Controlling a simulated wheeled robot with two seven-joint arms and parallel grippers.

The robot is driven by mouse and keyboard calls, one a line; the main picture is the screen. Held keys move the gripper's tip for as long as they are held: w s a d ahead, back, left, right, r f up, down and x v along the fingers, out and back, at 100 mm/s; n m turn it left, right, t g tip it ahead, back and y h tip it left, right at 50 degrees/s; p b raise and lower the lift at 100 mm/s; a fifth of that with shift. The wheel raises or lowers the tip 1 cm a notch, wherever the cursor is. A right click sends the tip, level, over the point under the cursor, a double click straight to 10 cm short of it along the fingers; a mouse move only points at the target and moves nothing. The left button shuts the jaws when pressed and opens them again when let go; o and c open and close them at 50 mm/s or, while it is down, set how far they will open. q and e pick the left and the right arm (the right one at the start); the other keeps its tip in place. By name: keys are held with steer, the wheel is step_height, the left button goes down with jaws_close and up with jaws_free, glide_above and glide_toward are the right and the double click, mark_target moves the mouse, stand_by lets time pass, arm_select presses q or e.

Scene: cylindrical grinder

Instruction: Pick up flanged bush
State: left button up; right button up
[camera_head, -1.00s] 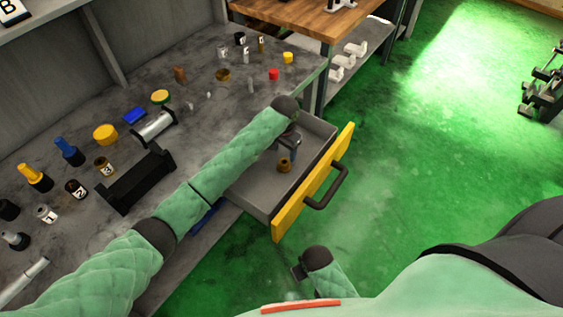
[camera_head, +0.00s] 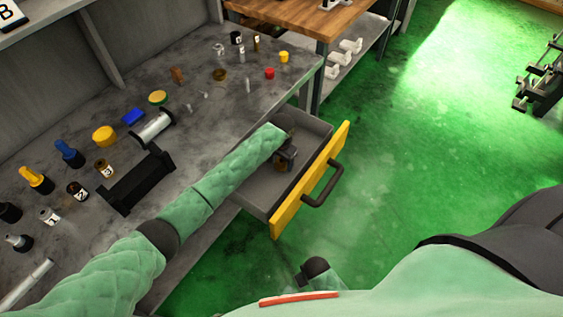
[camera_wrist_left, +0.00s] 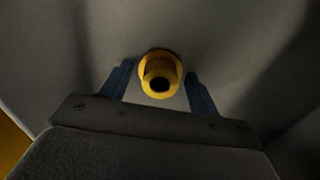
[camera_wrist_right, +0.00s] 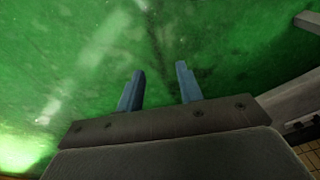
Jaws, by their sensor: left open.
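The flanged bush (camera_wrist_left: 158,73) is brass-yellow with a dark bore and a wider flange. It sits on the floor of the open grey drawer (camera_head: 262,190). In the left wrist view it lies between the two blue fingers of my left gripper (camera_wrist_left: 160,76), with a gap on each side. In the head view my left gripper (camera_head: 287,158) is down inside the drawer and mostly hides the bush. My right gripper (camera_wrist_right: 160,72) is open and empty over the green floor, and it shows low in the head view (camera_head: 301,278).
The drawer's yellow front (camera_head: 312,180) and dark handle (camera_head: 323,186) stick out over the floor. The grey workbench (camera_head: 200,120) holds a black cradle (camera_head: 135,183), bottles, yellow caps and small parts. A wooden table (camera_head: 300,18) stands behind.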

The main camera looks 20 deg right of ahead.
arm_select(q)
steer(key=c, duration=1.3)
steer(key=shift+o, duration=0.2)
steer(key=shift+r, duration=0.1)
